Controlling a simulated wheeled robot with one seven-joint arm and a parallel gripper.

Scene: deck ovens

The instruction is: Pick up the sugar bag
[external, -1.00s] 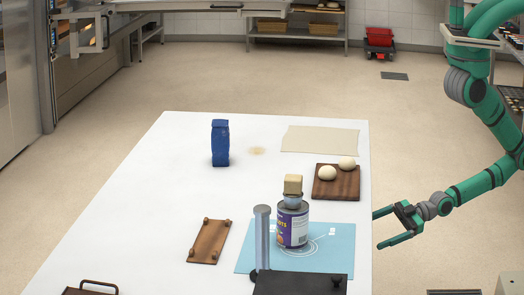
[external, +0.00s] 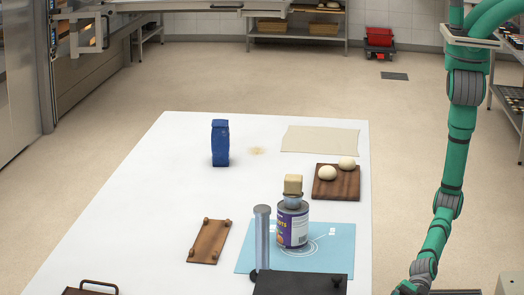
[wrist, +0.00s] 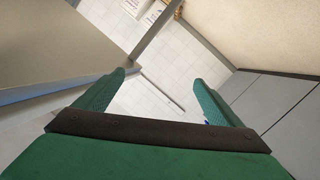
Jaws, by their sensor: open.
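The blue bag (external: 220,143), which looks like the sugar bag, stands upright on the far left part of the white table (external: 150,215). My gripper (wrist: 160,77) is open and empty in the wrist view, its two green fingers spread apart. In the external view it is low, right of the table, mostly cut off by the bottom edge, far from the bag. The wrist view does not clearly show the bag; a speck of blue by the right finger cannot be identified.
A can (external: 292,225) with a bowl and yellow block on top stands on a blue mat (external: 342,240). A wooden board (external: 337,190) holds two dough balls. A small board (external: 207,241) and a dark scale-like stand (external: 300,284) are nearer. Around the bag is clear.

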